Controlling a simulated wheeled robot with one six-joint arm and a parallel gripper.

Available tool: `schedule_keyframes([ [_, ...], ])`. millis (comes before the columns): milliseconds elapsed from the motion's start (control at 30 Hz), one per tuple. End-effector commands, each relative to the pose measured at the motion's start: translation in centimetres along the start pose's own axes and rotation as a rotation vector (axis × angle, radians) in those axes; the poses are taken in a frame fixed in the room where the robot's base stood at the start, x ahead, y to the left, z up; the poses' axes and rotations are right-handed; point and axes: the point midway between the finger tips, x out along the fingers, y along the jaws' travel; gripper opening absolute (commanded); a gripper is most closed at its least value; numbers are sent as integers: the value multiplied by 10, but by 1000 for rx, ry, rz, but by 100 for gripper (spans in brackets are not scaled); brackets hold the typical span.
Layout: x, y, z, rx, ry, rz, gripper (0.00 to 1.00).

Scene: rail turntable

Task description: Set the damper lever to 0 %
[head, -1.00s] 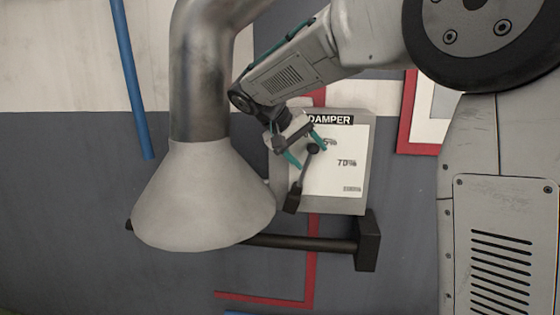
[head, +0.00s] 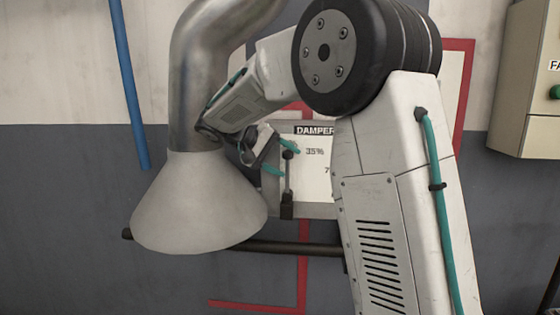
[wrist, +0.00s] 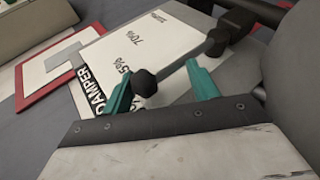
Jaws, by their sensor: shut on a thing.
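The damper panel (head: 309,178) is a grey box with a white face headed DAMPER. Its 35% mark shows, the 70% mark is mostly covered by my arm, and I see no 0 % mark. The dark damper lever (head: 288,182) points almost straight up from its pivot block, its knob left of the 35% mark. My gripper (head: 283,158) is shut on the lever near the knob, with teal fingers on either side. In the wrist view, the lever knob (wrist: 146,82) sits between the fingers of my gripper (wrist: 160,88), and the panel face (wrist: 165,50) shows 70%.
A metal duct with a wide grey hood (head: 200,205) stands close left of my gripper. A dark horizontal bar (head: 290,248) runs below the panel. A blue pipe (head: 130,90) is at the left, and a beige box (head: 530,80) is on the wall at right.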

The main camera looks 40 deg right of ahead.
Motion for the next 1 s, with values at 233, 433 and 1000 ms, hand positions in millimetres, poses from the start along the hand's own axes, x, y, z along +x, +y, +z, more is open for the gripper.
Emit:
schedule_keyframes([
  [233, 3, -4, 3, -10, -11, 4, 79],
  [433, -1, -4, 2, -9, -3, 2, 79],
  [1000, -72, -4, 1, -9, -6, 2, 79],
])
